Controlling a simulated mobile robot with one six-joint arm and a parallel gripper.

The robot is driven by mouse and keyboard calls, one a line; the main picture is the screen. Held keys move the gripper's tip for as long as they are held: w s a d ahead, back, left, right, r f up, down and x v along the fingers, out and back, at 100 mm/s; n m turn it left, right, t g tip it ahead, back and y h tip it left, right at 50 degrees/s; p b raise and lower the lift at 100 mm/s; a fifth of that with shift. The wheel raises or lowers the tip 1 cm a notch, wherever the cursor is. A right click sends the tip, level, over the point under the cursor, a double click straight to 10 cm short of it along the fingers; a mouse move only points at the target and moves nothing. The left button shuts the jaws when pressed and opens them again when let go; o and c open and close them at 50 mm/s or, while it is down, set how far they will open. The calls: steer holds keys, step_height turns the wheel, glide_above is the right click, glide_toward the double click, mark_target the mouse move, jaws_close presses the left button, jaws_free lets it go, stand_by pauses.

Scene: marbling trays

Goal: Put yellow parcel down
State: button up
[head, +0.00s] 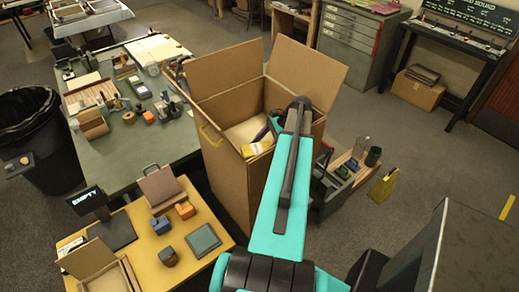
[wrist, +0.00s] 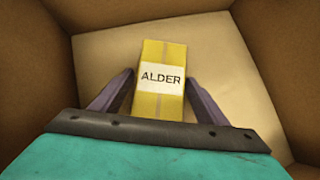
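The yellow parcel (wrist: 161,95) carries a white label reading ALDER. In the wrist view it sits between the two fingers of my gripper (wrist: 160,73), with the fingertips at its sides. It also shows in the head view (head: 257,148), partly hidden, just inside the near wall of a tall open cardboard box (head: 226,178).
The box flaps (head: 307,73) stand open around its mouth. A green table (head: 150,142) with tools is at the left, a yellow-topped table (head: 190,238) at the front left. A crate of containers (head: 340,180) stands right of the box. The floor farther right is mostly clear.

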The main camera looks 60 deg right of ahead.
steer(key=shift+r, duration=0.15)
steer(key=shift+b+v, duration=1.4)
steer(key=shift+v, duration=2.35)
steer(key=shift+w+a, duration=0.1)
steer(key=shift+p+x, duration=1.15)
steer(key=shift+x, duration=1.6)
steer(key=shift+p+x, duration=0.3)
steer(key=shift+x, duration=0.65)
